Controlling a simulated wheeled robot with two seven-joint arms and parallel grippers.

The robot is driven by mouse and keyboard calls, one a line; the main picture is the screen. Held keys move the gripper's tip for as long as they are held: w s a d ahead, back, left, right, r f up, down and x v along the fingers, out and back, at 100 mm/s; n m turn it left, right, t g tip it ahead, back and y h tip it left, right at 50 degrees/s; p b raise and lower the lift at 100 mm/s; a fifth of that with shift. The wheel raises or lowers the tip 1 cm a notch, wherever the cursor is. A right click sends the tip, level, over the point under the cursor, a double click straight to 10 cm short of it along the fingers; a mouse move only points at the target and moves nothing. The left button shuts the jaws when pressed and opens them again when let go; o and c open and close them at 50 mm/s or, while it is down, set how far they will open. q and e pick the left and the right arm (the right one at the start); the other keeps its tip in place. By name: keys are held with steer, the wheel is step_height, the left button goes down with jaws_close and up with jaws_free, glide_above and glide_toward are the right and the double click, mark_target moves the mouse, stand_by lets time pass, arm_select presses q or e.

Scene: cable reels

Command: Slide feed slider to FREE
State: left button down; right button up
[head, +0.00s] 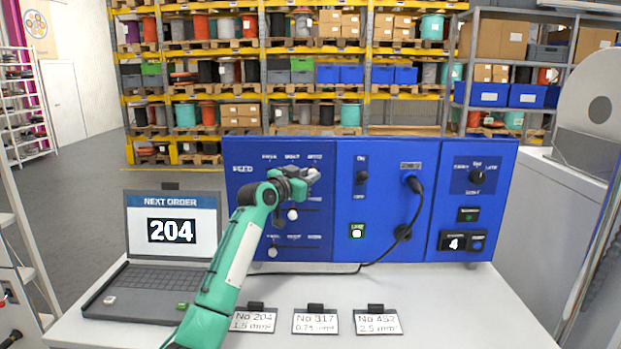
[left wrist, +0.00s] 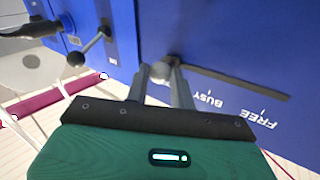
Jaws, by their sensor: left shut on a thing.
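The blue panel (head: 280,240) stands at the back of the bench. Its feed slider has a pale round knob (head: 314,174) at the right end of the top row, beside my left gripper (head: 304,181). In the left wrist view the knob (left wrist: 160,71) sits between the fingertips of my left gripper (left wrist: 165,78), which is shut on it. The dark slot (left wrist: 235,83) runs right from the knob past the BUSY mark (left wrist: 206,100) to the FREE mark (left wrist: 257,115). The knob is at the end away from FREE. My right gripper is out of view.
Two more pale knobs, the middle one (head: 292,214) and the lower one (head: 272,253), sit below on the panel. A laptop (head: 170,235) showing 204 stands left. Several label cards, including No 317 (head: 315,322), lie in front. A black cable (head: 405,232) hangs on the middle panel.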

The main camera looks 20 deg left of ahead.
arm_select(q)
steer(key=s+a+b, duration=0.3)
steer(key=a+b, duration=0.1)
steer(key=a, duration=0.8)
steer(key=shift+s+b, duration=0.2)
steer(key=shift+b, duration=0.2)
steer(key=c, duration=1.4)
jaws_free()
steer(key=shift+o, duration=1.1)
steer(key=shift+s+a, duration=0.15)
steer(key=shift+a, duration=0.1)
steer(key=shift+d, duration=0.1)
